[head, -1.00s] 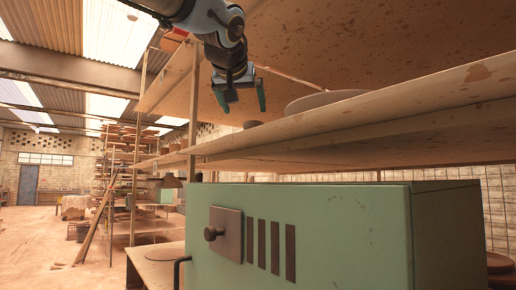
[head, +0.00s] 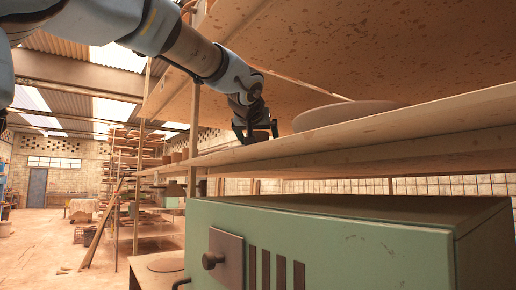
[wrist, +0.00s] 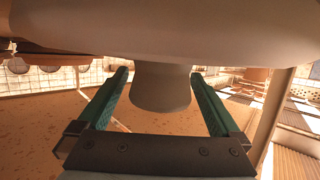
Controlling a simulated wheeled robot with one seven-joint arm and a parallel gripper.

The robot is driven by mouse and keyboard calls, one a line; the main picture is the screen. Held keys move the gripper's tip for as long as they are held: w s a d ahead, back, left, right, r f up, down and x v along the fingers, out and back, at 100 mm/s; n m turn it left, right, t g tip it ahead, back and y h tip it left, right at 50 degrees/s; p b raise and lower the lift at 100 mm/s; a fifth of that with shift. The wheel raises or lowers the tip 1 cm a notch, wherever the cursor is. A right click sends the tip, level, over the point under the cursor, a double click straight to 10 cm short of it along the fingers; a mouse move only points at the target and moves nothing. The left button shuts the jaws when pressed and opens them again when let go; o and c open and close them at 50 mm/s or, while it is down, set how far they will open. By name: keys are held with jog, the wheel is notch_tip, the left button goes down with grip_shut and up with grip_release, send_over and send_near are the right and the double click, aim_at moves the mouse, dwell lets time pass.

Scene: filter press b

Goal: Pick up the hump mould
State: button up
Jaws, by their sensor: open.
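The hump mould (wrist: 160,42) shows in the wrist view as a broad, pale rounded body across the top of the picture, with a short round stem joined to it. In the head view only a small brown part of the mould (head: 261,134) shows above the shelf edge; the rest is hidden. My gripper (head: 257,136) is low over the shelf, one finger on each side of that part. In the wrist view my gripper (wrist: 159,78) is open, with the stem between the green finger pads and a gap visible on both sides.
The mould's wooden shelf (head: 400,128) has a large round disc (head: 345,113) to the right of my gripper. A speckled board (head: 340,50) hangs close above. A thin post (head: 192,130) stands left of my gripper. A green cabinet (head: 340,240) stands below the shelf.

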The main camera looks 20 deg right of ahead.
jog(key=shift+x, duration=0.85)
jog(key=shift+c, duration=0.2)
grip_shut()
jog(key=shift+r, duration=0.2)
